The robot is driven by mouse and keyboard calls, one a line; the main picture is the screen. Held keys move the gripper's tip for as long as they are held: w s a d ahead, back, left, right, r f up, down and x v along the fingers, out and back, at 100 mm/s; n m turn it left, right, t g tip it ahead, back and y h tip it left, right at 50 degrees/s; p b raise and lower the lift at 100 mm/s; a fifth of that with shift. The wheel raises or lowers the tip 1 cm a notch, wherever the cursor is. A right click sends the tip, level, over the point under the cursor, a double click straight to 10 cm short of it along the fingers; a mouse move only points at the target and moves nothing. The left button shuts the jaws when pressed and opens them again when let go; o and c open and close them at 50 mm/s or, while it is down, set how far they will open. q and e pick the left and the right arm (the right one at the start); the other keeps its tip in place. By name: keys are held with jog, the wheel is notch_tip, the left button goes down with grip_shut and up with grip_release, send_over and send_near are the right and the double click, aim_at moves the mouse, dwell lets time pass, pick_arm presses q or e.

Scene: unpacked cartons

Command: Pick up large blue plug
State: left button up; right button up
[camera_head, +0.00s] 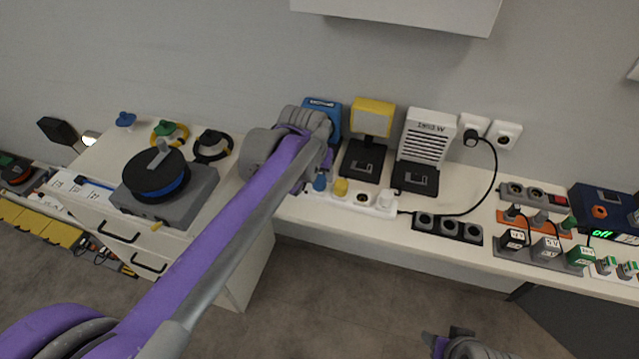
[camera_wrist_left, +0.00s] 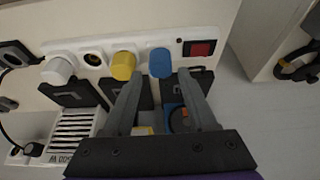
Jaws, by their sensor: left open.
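A blue plug (camera_wrist_left: 160,63) stands in the white power strip (camera_wrist_left: 208,32), beside a red switch (camera_wrist_left: 199,48) in the left wrist view. It also shows in the head view (camera_head: 319,183), just below the end of my left arm. My left gripper (camera_wrist_left: 160,77) is open and empty. Its fingertips point toward the blue plug, which appears between them and slightly beyond; I see no clear contact. In the head view my left gripper (camera_head: 312,174) is largely hidden by its wrist. Part of my right arm's end (camera_head: 455,345) shows at the bottom edge.
A yellow plug (camera_wrist_left: 123,66) stands close beside the blue one, then a white plug (camera_wrist_left: 57,70). Black, yellow and blue devices stand behind the strip. Another blue plug-like piece (camera_head: 125,120) lies on the left cabinet. A black socket strip (camera_head: 447,229) lies to the right.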

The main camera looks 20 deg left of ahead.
aim_at(319, 180)
pick_arm(q)
jog(key=x, duration=0.4)
jog(key=shift+f+b, duration=0.1)
jog(key=shift+b, duration=0.25)
jog(key=shift+c, duration=0.3)
grip_shut()
